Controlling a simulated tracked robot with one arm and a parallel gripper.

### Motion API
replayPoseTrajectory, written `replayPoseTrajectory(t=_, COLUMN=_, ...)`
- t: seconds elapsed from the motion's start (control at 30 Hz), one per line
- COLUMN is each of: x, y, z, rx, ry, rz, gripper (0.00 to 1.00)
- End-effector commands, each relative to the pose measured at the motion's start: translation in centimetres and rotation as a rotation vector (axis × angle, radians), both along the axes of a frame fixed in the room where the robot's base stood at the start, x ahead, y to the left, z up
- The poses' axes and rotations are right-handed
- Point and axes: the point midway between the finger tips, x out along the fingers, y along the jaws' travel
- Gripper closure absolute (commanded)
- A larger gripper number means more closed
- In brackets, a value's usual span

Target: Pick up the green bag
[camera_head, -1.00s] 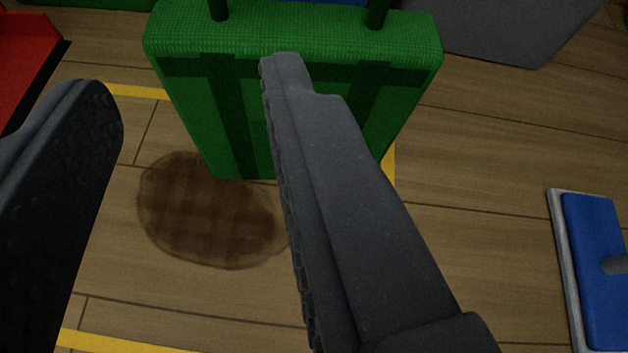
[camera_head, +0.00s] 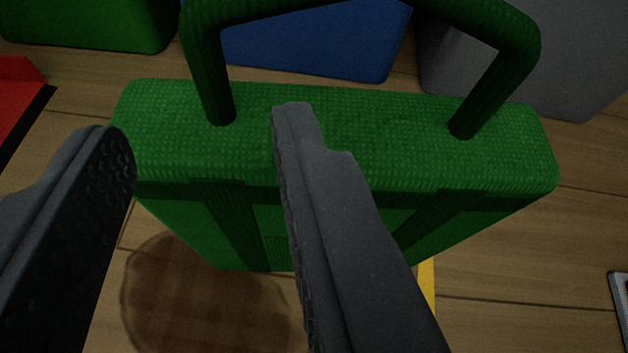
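The green bag (camera_head: 400,145) stands upright on the wooden floor, seen from above and in front. Its handle (camera_head: 208,75) is a thick green loop rising from the top; the top bar is partly cut off by the upper picture edge. My gripper (camera_head: 205,120) is open, with its two fingers well apart and nothing between them. The right finger overlaps the bag's front and top in the picture. The left finger is at the bag's left edge. I cannot tell whether either finger touches the bag.
Behind the bag are a blue object (camera_head: 310,45), a grey block (camera_head: 520,65) and another green object (camera_head: 90,25). A red object (camera_head: 20,85) is at the left. A brown stain (camera_head: 195,305) and a yellow floor line (camera_head: 427,285) lie near the bag's base.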

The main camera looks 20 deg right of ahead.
Motion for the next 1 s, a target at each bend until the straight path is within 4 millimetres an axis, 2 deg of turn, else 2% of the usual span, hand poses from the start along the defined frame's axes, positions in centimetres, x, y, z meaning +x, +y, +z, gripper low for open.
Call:
replayPoseTrajectory(t=0.1, x=1.9, y=-0.2, z=-0.8, rx=0.0, ry=-0.008, rz=-0.002, gripper=0.64)
replayPoseTrajectory(t=0.3, x=3.5, y=-0.2, z=-1.4, rx=-0.001, ry=-0.004, rz=-0.002, gripper=0.64)
replayPoseTrajectory(t=0.53, x=3.7, y=-0.2, z=-1.3, rx=0.0, ry=-0.003, rz=-0.001, gripper=0.64)
replayPoseTrajectory(t=0.57, x=3.7, y=-0.2, z=-1.3, rx=0.0, ry=-0.003, rz=-0.001, gripper=0.7)
replayPoseTrajectory(t=0.67, x=3.7, y=-0.2, z=-1.3, rx=0.0, ry=-0.003, rz=-0.001, gripper=0.97)
replayPoseTrajectory(t=0.7, x=3.7, y=-0.3, z=-1.3, rx=-0.001, ry=-0.003, rz=-0.002, gripper=1.0)
replayPoseTrajectory(t=1.0, x=3.7, y=-0.3, z=-1.3, rx=-0.001, ry=-0.003, rz=-0.002, gripper=1.0)
